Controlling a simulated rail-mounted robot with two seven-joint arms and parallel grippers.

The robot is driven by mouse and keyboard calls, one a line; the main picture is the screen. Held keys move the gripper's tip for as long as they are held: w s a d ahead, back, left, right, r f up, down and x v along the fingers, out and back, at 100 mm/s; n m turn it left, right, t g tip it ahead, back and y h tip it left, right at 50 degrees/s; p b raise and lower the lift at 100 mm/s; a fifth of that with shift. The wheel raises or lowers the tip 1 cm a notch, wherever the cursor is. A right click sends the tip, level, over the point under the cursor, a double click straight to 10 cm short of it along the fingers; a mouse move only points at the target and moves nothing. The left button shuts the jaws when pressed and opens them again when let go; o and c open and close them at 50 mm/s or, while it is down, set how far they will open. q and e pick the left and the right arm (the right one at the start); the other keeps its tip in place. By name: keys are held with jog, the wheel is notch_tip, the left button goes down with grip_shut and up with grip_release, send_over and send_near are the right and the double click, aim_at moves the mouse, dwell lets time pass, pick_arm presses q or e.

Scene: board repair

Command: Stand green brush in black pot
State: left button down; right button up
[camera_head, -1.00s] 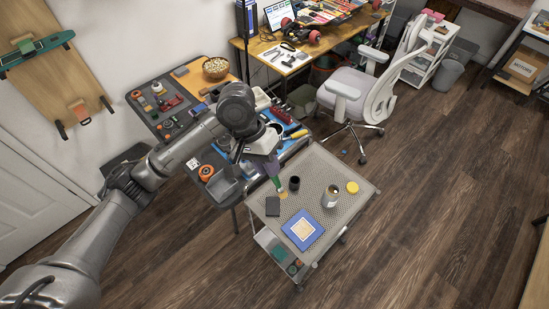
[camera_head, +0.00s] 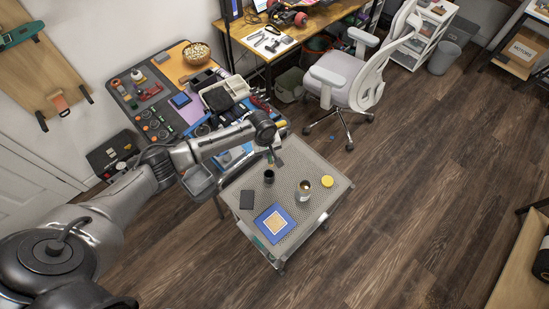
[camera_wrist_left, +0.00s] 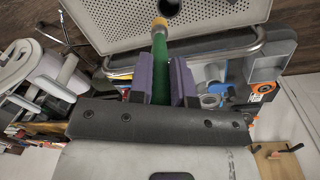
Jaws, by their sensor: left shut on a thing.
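The green brush (camera_wrist_left: 160,68) is clamped between the purple finger pads of my left gripper (camera_wrist_left: 162,80), with its yellowish end pointing away from the gripper. In the head view, my left gripper (camera_head: 274,157) hangs over the back edge of the cart top, close behind the black pot; the brush is too small there to make out well. The black pot (camera_head: 268,177) stands upright on the perforated cart top. Its dark opening (camera_wrist_left: 168,7) is at the top edge of the wrist view, just beyond the brush's yellowish end. My right gripper is not in view.
On the cart top (camera_head: 318,163) are a jar (camera_head: 303,190), a yellow lid (camera_head: 327,181), a dark block (camera_head: 247,199) and a blue square pad (camera_head: 273,224). A cluttered workbench (camera_head: 165,70) stands behind at left, an office chair (camera_head: 352,82) behind at right. Open floor lies right of the cart.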

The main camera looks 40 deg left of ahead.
aim_at(269, 162)
pick_arm(q)
jog(key=shift+f+n+g+y, duration=0.1)
jog(key=shift+n+g+y, duration=0.3)
jog(key=shift+n, duration=0.1)
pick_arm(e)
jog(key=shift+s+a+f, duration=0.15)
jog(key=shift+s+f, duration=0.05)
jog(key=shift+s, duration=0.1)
pick_arm(q)
jog(key=shift+f, duration=0.15)
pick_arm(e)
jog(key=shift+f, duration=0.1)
pick_arm(q)
notch_tip(269, 162, down, 6)
jog(key=b, duration=0.7)
jog(key=shift+f+b, duration=1.1)
jog(key=shift+f, duration=1.35)
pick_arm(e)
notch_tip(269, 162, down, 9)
pick_arm(q)
jog(key=c, duration=1)
grip_release()
